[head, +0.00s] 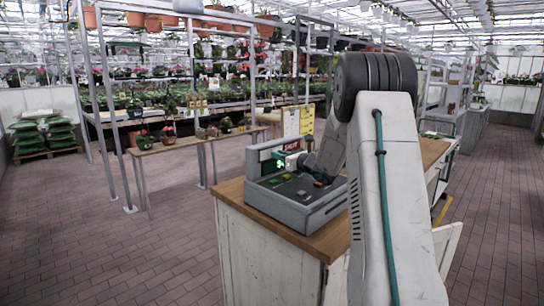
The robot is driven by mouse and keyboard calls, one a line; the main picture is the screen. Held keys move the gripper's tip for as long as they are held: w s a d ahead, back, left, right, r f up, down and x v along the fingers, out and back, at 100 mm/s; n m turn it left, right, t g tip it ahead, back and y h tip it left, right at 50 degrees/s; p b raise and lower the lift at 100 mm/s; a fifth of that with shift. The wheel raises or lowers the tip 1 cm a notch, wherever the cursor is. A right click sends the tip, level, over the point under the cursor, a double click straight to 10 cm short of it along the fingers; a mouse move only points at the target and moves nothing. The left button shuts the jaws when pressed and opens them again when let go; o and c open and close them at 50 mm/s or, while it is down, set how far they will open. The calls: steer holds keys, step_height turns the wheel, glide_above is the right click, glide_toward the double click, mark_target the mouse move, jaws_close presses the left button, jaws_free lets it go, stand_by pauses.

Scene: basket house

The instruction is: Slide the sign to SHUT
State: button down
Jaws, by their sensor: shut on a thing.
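The sign (262,156) is a panel standing at the back of a grey box (290,213) on the wood-topped counter. A red plate reading SHUT (291,146) shows at its right end. A green patch shows at the panel's lower middle, beside my gripper. My gripper (284,162) reaches in from the right and is at the front of the panel. It is shut on what looks like the sign's slider. The fingers are small here and hide most of what they hold, so the slider's exact position cannot be made out.
The box top carries several small coloured parts, one red and one yellow. The wooden counter (232,191) has bare room at its left front corner. A narrow plant bench (186,144) stands behind to the left. The brick floor (110,240) at left is clear.

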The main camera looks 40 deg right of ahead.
steer(key=shift+a, duration=0.2)
steer(key=c, duration=1.3)
jaws_free()
steer(key=shift+a, duration=0.1)
steer(key=shift+s, duration=0.15)
steer(key=s, duration=0.5)
steer(key=s+d, duration=0.1)
steer(key=s, duration=0.1)
steer(key=shift+s, duration=0.25)
